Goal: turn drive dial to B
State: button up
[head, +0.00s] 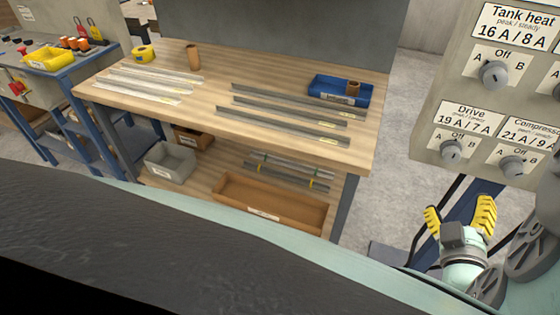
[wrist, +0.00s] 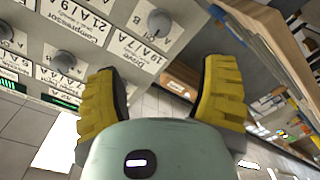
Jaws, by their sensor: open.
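The Drive dial (head: 452,149) is a grey round knob on the beige panel at the right of the head view, under the label "Drive 19 A / 7 A". A, Off and B are marked around it; I cannot tell its exact setting. It also shows at the top of the wrist view (wrist: 158,20), where the panel appears turned over. My gripper (head: 460,216) has yellow ribbed fingers, spread apart and empty. It is below the Drive dial in the head view and apart from it. In the wrist view its fingers (wrist: 165,92) point toward the panel.
The Tank heat dial (head: 493,74) is above the Drive dial, and the Compressor dial (head: 512,165) is close to its right. A wooden workbench (head: 200,115) with metal strips, a blue tray (head: 325,92) and tape (head: 143,54) stands left.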

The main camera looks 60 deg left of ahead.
aim_at(452, 159)
jog(key=p+x, duration=0.3)
jog(key=x, duration=1.3)
jog(key=shift+d, duration=0.1)
jog(key=shift+c, duration=0.2)
jog(key=shift+d+p, duration=0.1)
jog(key=shift+p, duration=0.2)
jog(key=c, duration=1.2)
